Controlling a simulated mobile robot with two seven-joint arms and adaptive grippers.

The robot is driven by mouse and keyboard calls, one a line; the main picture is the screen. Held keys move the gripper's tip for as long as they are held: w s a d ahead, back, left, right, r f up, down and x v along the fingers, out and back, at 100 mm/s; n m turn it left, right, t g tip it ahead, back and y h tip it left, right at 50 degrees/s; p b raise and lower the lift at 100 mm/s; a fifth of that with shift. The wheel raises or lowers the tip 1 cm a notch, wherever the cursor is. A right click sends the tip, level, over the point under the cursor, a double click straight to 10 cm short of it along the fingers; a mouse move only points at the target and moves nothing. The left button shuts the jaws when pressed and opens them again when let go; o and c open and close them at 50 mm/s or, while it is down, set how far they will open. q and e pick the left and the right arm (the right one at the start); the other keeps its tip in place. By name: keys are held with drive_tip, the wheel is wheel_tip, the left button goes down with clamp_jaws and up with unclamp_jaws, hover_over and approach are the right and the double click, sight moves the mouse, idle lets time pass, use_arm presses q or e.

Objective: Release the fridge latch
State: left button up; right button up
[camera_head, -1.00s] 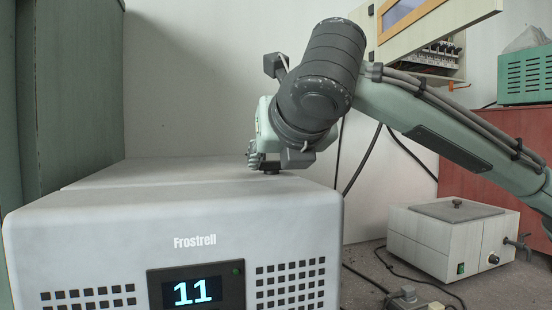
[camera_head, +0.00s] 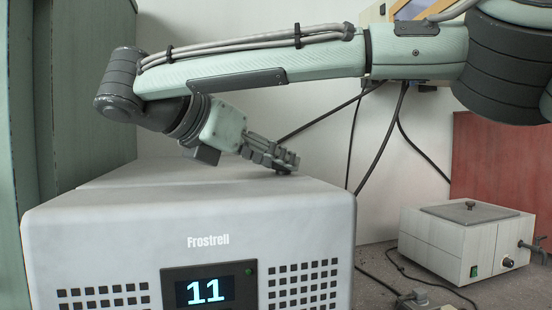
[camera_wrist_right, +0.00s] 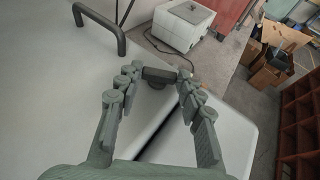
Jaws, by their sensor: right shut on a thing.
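The fridge (camera_head: 110,225) is a pale grey box marked Frostrell, with a display reading 11 on its front. In the right wrist view, the gripper's fingers (camera_wrist_right: 158,76) are closed on both sides of the small dark fridge latch (camera_wrist_right: 160,74). The latch is mostly hidden by the fingers in the head view. A dark handle (camera_wrist_right: 122,35) stands on the top surface in the wrist view. My left gripper is not in view.
A white box with a lid and tap (camera_head: 440,245) stands at the right on the bench. Dark cables hang along the wall behind the fridge. A green cabinet (camera_head: 85,90) stands close on the left. Shelves (camera_wrist_right: 300,120) show in the wrist view.

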drive_tip(key=shift+w+a+m+g+h, duration=0.15)
drive_tip(key=shift+m+g+h, duration=0.4)
drive_tip(key=shift+m+g, duration=0.15)
drive_tip(key=shift+w+a+m+g+h, duration=0.1)
drive_tip(key=shift+m+g+h, duration=0.5)
drive_tip(key=shift+m, duration=0.2)
drive_tip(key=o, duration=1.2)
drive_tip(key=shift+c, duration=0.2)
wheel_tip(320, 180, up, 10)
